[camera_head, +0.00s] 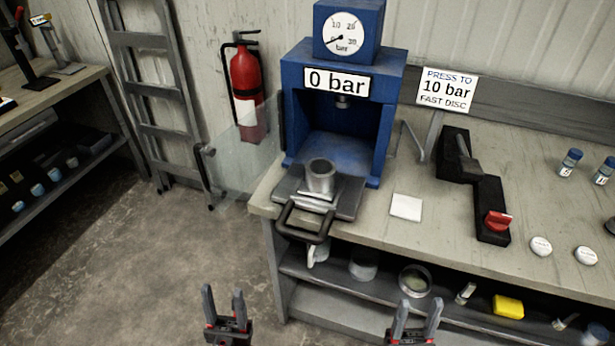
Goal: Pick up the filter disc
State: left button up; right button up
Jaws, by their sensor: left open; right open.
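Two small round white discs lie flat on the bench at the right, one disc (541,246) to the left of the other disc (586,255). Each has a faint dark mark that is too small to read, so I cannot tell which is the filter disc. A sign (447,88) reads "PRESS TO 10 bar FAST DISC". My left gripper (223,294) is open and empty at the bottom edge, over the floor in front of the bench. My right gripper (418,306) is open and empty, low in front of the shelf. Both are well away from the discs.
A blue press (344,60) reads 0 bar, with a metal cup (320,177) on its pulled-out tray (340,204). A white square (406,206), a black unit with a red knob (497,221) and vials (569,162) share the bench (445,245). A shelf (385,290) holds several items below.

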aim_at(540, 246)
jog(key=z, duration=1.45)
